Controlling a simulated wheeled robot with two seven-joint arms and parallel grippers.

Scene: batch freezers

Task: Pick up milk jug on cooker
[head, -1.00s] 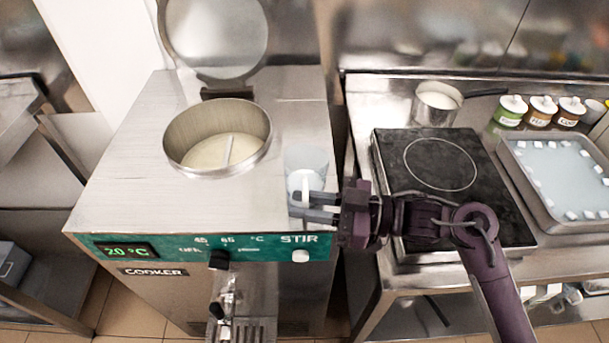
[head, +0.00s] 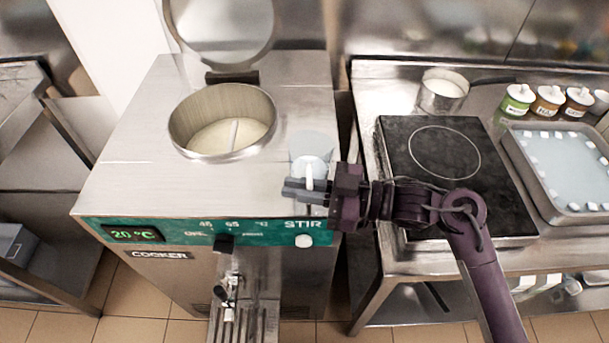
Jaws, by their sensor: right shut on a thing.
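The milk jug (head: 312,146) is a pale, translucent vessel at the right side of the top of the cooker (head: 130,185). My right gripper (head: 300,188) reaches in from the right and is shut on the jug at its near side, around the white handle. The fingers hide the lower part of the jug, so I cannot tell whether its base touches the cooker top. My left gripper is not in view.
The cooker's open round well (head: 225,100) holds pale liquid, left of the jug, with its lid (head: 220,30) raised behind. On the right are a black hot plate (head: 405,155), a saucepan (head: 442,92), several small jars (head: 548,103) and a tray (head: 545,190).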

